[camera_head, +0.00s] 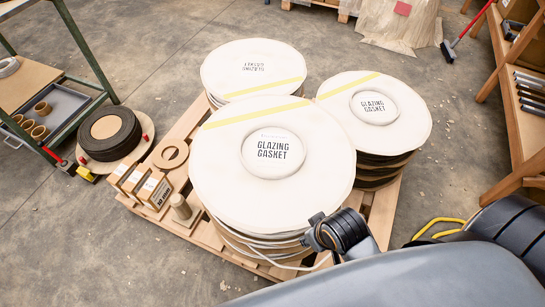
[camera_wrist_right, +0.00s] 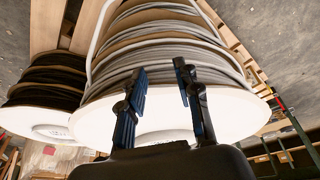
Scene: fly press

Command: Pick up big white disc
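The big white disc (camera_head: 225,180) tops the nearest reel on the pallet. It has a yellow stripe and a round centre marked GLAZING GASKET. In the right wrist view the disc (camera_wrist_right: 230,115) appears below grey gasket coils (camera_wrist_right: 165,50). My right gripper (camera_head: 316,228) is at the disc's near right edge in the head view, partly hidden by its own wrist. In the right wrist view its two fingers (camera_wrist_right: 160,75) are apart, with the rim and coils behind them. Contact with the rim cannot be told. My left gripper is not in view.
Two similar reels stand close by, one at the back (camera_head: 235,70) and one at right (camera_head: 405,110), on the wooden pallet (camera_head: 383,215). Small boxes (camera_head: 145,187) and a black roll (camera_head: 110,130) lie left. A green cart stands at far left; wooden shelving is at right.

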